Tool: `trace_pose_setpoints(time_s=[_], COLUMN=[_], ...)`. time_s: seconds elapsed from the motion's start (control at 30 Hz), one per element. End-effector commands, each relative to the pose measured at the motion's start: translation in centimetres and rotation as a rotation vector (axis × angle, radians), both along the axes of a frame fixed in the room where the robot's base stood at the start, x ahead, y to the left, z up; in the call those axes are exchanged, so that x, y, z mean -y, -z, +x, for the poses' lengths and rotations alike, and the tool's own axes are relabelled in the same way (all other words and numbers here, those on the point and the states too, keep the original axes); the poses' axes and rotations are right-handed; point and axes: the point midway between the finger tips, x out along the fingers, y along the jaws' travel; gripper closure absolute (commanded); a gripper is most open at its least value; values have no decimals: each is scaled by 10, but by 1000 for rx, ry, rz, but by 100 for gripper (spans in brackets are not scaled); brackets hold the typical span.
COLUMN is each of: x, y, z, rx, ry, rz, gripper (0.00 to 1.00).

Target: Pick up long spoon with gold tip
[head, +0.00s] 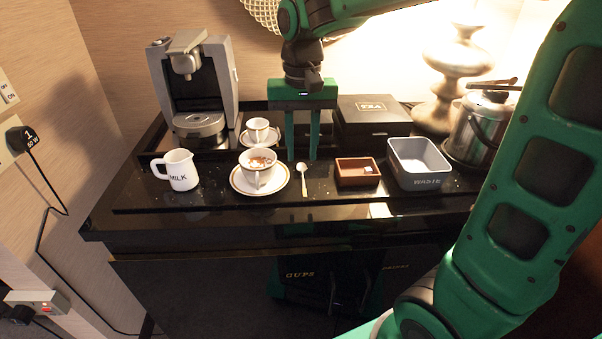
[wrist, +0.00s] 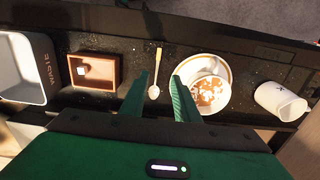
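The long spoon (head: 303,178) lies on the black counter, its pale bowl towards the back and its gold-tipped handle towards the front edge. In the wrist view the spoon (wrist: 156,74) lies between the lines of the two fingers, beyond their tips, with its bowl nearer me. My gripper (head: 302,158) points down behind the spoon, with its fingers apart. In the wrist view my gripper (wrist: 160,80) is open, with nothing between the fingers. The right finger there appears close to the cup on its saucer; I cannot tell whether they touch.
A filled cup (head: 257,167) on a saucer stands left of the spoon, a brown box (head: 357,180) right of it. Beyond are a milk jug (head: 181,169), a waste bin (head: 419,182), a coffee machine (head: 194,80), a black tea box (head: 371,108) and a metal bucket (head: 474,128).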

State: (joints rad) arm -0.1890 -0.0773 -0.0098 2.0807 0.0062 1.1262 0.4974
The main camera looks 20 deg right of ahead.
Motion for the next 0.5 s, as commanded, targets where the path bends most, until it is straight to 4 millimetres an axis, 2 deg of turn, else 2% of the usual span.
trace_pose_setpoints(time_s=[0.1, 0.37, 0.5], x=[0, 1, 4], y=[17, 34, 54], z=[0, -1, -2], rx=[-2, -1, -3], ry=[0, 0, 0], rz=[0, -1, -1], gripper=[72, 72, 72])
